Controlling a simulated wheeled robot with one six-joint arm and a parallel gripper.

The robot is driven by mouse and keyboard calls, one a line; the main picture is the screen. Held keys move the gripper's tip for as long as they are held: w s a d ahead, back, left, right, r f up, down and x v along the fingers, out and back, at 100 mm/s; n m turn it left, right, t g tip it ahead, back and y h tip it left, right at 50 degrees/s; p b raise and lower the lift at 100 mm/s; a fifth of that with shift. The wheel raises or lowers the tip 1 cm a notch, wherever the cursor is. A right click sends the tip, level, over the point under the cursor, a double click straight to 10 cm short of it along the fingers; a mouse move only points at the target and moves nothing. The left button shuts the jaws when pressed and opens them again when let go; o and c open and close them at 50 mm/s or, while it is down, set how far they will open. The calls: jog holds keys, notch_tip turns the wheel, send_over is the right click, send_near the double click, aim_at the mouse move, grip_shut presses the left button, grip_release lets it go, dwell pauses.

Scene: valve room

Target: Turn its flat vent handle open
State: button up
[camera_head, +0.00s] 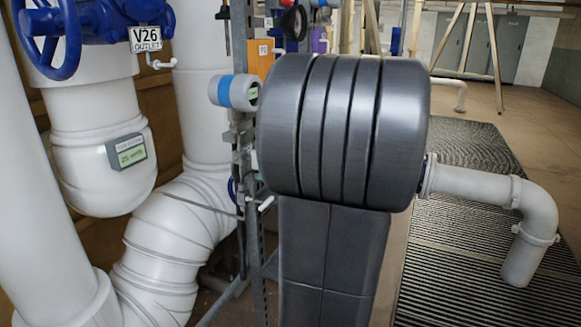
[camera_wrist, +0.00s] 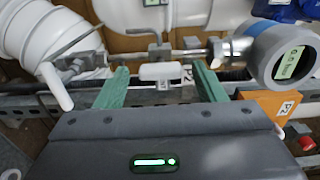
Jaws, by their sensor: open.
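In the wrist view my gripper (camera_wrist: 160,78) is open, with its two green fingers spread apart. A flat white handle (camera_wrist: 158,72) on a thin metal pipe shows between the fingertips; I cannot tell whether they touch it. A white lever (camera_wrist: 56,88) slants downward on a fitting left of the fingers. In the head view a small white handle (camera_head: 161,63) sits beside the V26 OUTLET plate (camera_head: 146,39), and another white handle (camera_head: 267,203) shows lower, beside my arm. Which handle is the vent's is unclear. My gripper is hidden behind my arm there.
A round blue-and-grey gauge (camera_wrist: 285,55) stands right of the fingers, above an orange tag (camera_wrist: 268,103) and a red knob (camera_wrist: 306,143). A grey rail (camera_wrist: 70,112) runs behind. Large white pipes (camera_head: 180,230) and a blue handwheel (camera_head: 60,55) fill the left.

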jog(key=v, duration=1.3)
jog(key=x, duration=1.3)
jog(key=shift+a, duration=0.35)
jog(key=shift+w+d, duration=0.1)
